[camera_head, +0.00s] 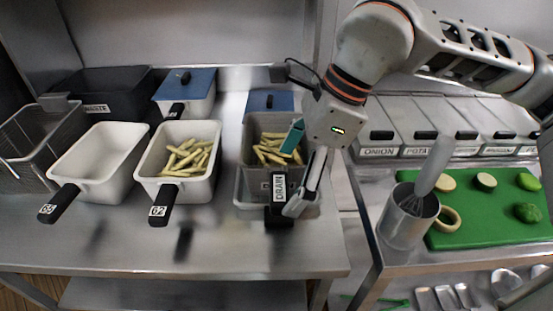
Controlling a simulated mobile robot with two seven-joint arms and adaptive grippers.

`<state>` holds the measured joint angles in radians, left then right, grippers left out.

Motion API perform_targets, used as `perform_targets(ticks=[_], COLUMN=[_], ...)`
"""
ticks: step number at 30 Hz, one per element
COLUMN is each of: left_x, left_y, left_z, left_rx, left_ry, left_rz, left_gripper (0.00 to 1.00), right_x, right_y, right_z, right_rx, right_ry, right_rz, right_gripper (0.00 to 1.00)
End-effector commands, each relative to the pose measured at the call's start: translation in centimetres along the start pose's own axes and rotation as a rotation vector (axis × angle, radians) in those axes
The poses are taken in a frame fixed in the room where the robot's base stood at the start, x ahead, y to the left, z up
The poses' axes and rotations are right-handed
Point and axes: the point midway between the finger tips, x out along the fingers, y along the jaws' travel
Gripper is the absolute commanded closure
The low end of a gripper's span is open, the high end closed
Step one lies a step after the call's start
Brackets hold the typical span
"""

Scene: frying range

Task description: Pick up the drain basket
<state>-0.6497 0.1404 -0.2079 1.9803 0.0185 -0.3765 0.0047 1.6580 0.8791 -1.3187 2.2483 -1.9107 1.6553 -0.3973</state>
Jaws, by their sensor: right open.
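The drain basket (254,182) is a grey container holding several fries. It sits in a shallow grey tray (245,205) on the steel counter. Its black handle (278,212), with a white DRAIN label, points toward the front. My right gripper (290,172) comes in from the upper right and is open at the basket's right side, close to the handle. One teal-padded finger is over the fries and the other is right of the handle. Whether either finger touches the basket is unclear. My left gripper is out of view.
Left of it stand a white basket (142,178) with fries, an empty white basket (96,186), a wire basket (25,150) and a black waste bin (85,85). Blue-lidded containers (187,82) stand behind. At right are a metal cup (402,228) and a green board (490,236).

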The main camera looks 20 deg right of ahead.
Motion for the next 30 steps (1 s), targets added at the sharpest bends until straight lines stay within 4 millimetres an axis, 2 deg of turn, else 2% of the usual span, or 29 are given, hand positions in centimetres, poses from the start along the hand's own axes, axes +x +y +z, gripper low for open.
perform_targets(ticks=[5,12,20,27,28,30], left_x=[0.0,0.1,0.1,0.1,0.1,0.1], left_y=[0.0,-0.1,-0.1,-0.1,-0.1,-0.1], left_z=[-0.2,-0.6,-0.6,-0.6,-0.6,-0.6], left_rx=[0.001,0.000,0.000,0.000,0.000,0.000], left_ry=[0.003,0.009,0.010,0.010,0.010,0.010], left_rz=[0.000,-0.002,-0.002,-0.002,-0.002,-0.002], left_gripper=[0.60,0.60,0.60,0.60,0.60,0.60], right_x=[1.5,4.8,5.2,5.2,5.2,5.2], right_y=[0.1,0.1,0.1,0.1,0.1,0.0], right_z=[-0.1,-0.2,-0.2,-0.2,-0.2,-0.2], right_rx=[-0.001,0.000,0.000,0.000,0.000,-0.001], right_ry=[0.001,0.000,0.000,0.000,0.000,-0.002], right_rz=[0.003,0.003,0.000,0.001,0.001,-0.001], right_gripper=[0.06,0.06,0.06,0.69,0.74,0.74])
